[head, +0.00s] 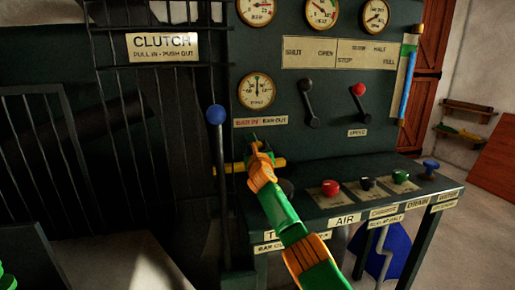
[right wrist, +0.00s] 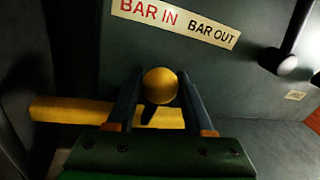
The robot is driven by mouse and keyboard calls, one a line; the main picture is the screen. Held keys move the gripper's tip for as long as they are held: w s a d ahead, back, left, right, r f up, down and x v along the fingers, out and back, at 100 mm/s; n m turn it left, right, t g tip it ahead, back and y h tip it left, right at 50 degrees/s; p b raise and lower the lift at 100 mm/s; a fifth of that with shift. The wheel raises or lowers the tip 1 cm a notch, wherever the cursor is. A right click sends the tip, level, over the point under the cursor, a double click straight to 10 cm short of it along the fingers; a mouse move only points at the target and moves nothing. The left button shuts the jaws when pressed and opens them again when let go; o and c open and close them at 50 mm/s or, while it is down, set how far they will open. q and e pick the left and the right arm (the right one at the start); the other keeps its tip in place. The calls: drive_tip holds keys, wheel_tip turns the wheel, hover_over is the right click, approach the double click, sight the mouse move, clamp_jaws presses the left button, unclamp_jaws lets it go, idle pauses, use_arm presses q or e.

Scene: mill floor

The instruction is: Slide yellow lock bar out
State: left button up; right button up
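The yellow lock bar (head: 233,168) runs sideways low on the dark panel, left of the shelf. In the right wrist view it is a thick yellow bar (right wrist: 72,110) with a round yellow knob (right wrist: 160,85) on a dark stem. My right gripper (head: 257,147) is at the bar. In the right wrist view its two dark fingers (right wrist: 160,98) stand on either side of the knob, with no clear gap to it. The fingers hide part of the bar. The BAR IN / BAR OUT label (right wrist: 180,22) is just above.
A tall lever with a blue knob (head: 216,115) stands just left of my right gripper. Two short levers (head: 309,101) are on the panel to the right. A shelf with red, black and green knobs (head: 400,177) juts out at right. Barred guards (head: 150,120) are at left.

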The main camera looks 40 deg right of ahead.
clamp_jaws()
drive_tip(key=shift+d+r+p, duration=0.15)
drive_tip(key=shift+p, duration=0.2)
drive_tip(key=s+d+p, duration=0.3)
drive_tip(key=d, duration=0.3)
drive_tip(key=shift+s+p, duration=0.2)
drive_tip(key=shift+p, duration=0.2)
drive_tip(key=shift+o, duration=2)
unclamp_jaws()
drive_tip(key=o, duration=0.3)
drive_tip(key=shift+s+d, duration=0.1)
drive_tip(key=shift+d, duration=0.15)
